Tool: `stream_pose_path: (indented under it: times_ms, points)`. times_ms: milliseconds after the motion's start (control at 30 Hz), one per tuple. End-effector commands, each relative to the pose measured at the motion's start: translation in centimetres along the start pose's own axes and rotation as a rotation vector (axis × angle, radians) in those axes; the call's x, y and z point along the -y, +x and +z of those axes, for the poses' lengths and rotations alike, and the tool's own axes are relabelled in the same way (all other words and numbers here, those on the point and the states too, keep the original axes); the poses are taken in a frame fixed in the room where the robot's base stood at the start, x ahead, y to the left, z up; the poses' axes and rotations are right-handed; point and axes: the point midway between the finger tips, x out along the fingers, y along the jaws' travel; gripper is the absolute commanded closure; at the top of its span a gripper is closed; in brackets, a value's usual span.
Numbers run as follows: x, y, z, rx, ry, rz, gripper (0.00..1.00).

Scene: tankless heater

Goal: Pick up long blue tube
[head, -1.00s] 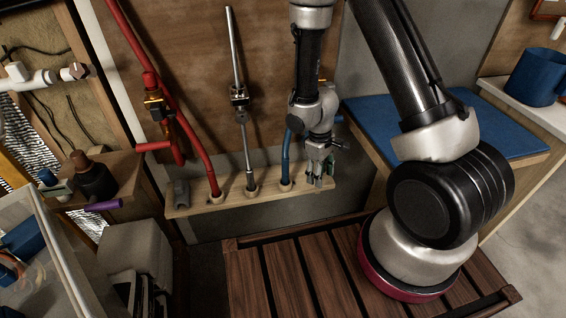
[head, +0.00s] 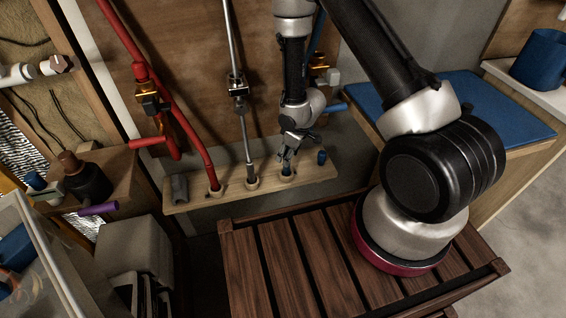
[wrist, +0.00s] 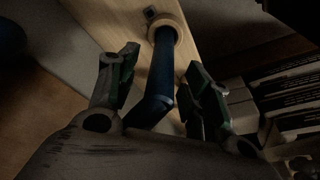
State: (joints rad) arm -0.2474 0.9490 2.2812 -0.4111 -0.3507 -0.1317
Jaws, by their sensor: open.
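The long blue tube stands in a ring of the wooden shelf (head: 305,184). My gripper and arm hide much of it in the head view; part of it shows at the upper right of my arm (head: 318,35). In the wrist view the dark blue tube (wrist: 161,75) rises from the ring and bends near my fingers. My gripper (head: 286,158) is at the tube's lower part, just above the shelf. In the wrist view my gripper (wrist: 160,92) is open, with one finger on each side of the tube. I cannot tell whether either finger touches it.
A red pipe (head: 205,160) and a metal pipe (head: 249,145) stand in shelf rings to the left. A short blue piece (head: 321,157) is at the shelf's right. A blue handle (head: 335,108) juts out behind my gripper. A blue-topped bench (head: 500,120) stands at right.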

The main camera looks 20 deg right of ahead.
Motion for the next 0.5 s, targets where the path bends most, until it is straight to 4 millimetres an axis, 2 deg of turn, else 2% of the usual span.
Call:
stream_pose_path:
  times_ms: [133, 367, 500]
  points:
    - [-0.13, 1.4, 0.55, 0.002, 0.0, 0.0, 0.51]
    - [-0.15, 1.53, 0.58, 0.001, -0.001, 0.0, 0.51]
    - [-0.14, 1.52, 0.58, 0.001, -0.001, 0.0, 0.75]
